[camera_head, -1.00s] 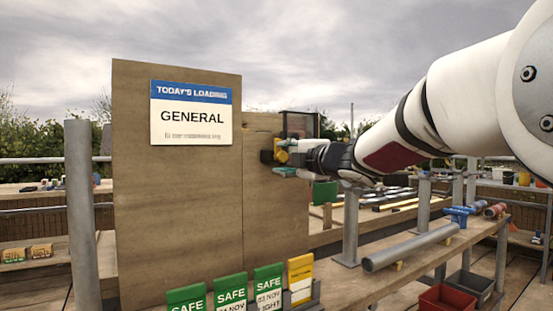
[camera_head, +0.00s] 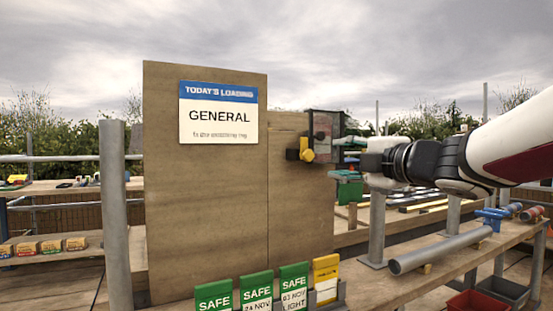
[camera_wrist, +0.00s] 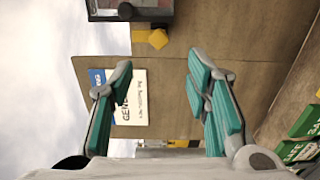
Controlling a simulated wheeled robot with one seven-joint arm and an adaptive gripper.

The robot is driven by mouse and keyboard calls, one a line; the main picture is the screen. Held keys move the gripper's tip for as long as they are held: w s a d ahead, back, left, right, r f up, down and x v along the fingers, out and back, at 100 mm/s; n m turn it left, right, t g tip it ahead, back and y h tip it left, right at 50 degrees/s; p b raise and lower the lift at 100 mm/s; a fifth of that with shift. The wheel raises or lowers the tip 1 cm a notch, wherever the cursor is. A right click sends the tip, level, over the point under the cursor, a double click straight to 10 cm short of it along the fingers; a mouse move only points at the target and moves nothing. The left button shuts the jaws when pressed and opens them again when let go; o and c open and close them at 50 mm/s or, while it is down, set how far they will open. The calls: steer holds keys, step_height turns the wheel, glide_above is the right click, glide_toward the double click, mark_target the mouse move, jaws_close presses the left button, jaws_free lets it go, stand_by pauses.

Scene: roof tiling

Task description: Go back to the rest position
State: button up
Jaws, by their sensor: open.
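My gripper (camera_head: 342,160) is open and empty to the right of the wooden board in the head view. In the wrist view its teal-padded fingers (camera_wrist: 160,78) stand wide apart with nothing between them. My white arm reaches in from the right edge. The gripper is clear of the dark box (camera_head: 325,128) with the yellow knob (camera_head: 307,150) on the board's right side. The knob also shows at the top of the wrist view (camera_wrist: 152,38).
The board (camera_head: 205,210) carries a GENERAL sign (camera_head: 218,113). Green SAFE tags (camera_head: 257,288) and a yellow tag (camera_head: 326,280) stand in a rack below. A grey pipe (camera_head: 440,250) lies on the bench at right, with red (camera_head: 470,303) and dark bins beneath.

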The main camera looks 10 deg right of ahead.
stand_by(0.3)
steer(key=s+d+f+m+g+h, duration=0.3)
steer(key=s+d+f+m+h, duration=0.15)
steer(key=s+f+m, duration=0.3)
steer(key=s+d+f+m+g+h, duration=0.3)
steer(key=s+f+m+h, duration=0.2)
steer(key=s+f+m, duration=0.3)
steer(key=s+a+f+m+g+y, duration=0.15)
steer(key=s+a+f+g, duration=0.3)
steer(key=s, duration=0.45)
steer(key=s+a+f+m+g+y, duration=0.1)
steer(key=s+a+f+m+g, duration=0.2)
steer(key=s+f, duration=0.35)
steer(key=s+a+f+m+g+y, duration=0.2)
steer(key=s+a+f+g, duration=0.15)
steer(key=s, duration=0.65)
step_height(320, 180, up, 33)
steer(key=t+p, duration=0.4)
steer(key=p, duration=2.7)
steer(key=shift+r+h, duration=0.15)
steer(key=shift+h, duration=0.15)
